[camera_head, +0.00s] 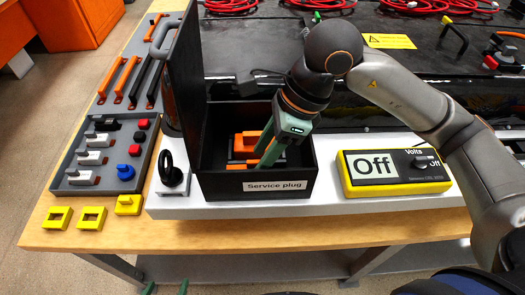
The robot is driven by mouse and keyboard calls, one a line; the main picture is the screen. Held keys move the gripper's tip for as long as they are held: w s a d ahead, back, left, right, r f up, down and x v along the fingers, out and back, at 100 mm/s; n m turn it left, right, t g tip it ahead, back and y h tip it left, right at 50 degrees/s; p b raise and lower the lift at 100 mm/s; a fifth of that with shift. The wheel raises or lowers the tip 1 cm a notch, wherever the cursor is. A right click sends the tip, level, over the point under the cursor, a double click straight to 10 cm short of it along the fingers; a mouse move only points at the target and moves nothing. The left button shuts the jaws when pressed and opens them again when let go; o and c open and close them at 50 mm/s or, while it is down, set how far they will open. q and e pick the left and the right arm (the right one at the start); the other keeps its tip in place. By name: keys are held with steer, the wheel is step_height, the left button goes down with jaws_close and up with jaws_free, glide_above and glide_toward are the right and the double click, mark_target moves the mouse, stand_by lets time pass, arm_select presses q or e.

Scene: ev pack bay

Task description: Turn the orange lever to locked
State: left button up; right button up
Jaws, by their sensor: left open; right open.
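The orange lever (243,143) is inside the open black box labelled "Service plug" (203,180). My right gripper (266,160) reaches down into the box from above, with its green fingers at the right side of the orange part. The fingers are open and hide part of the lever; I cannot tell whether they touch it. The lever's exact position is hard to read. My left gripper (166,288) shows only as two green fingertips, apart, at the bottom edge, below the table front and away from the box.
The box's raised black lid (185,75) stands at its left. A yellow meter reading "Off" (373,190) lies to the right. A black padlock-like ring (171,177) and a grey tray (75,158) are left. Several yellow pieces (91,218) lie along the wooden table edge (270,238).

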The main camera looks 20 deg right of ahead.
steer(key=shift+a+f, duration=0.1)
steer(key=shift+f, duration=0.15)
jaws_close()
stand_by(0.5)
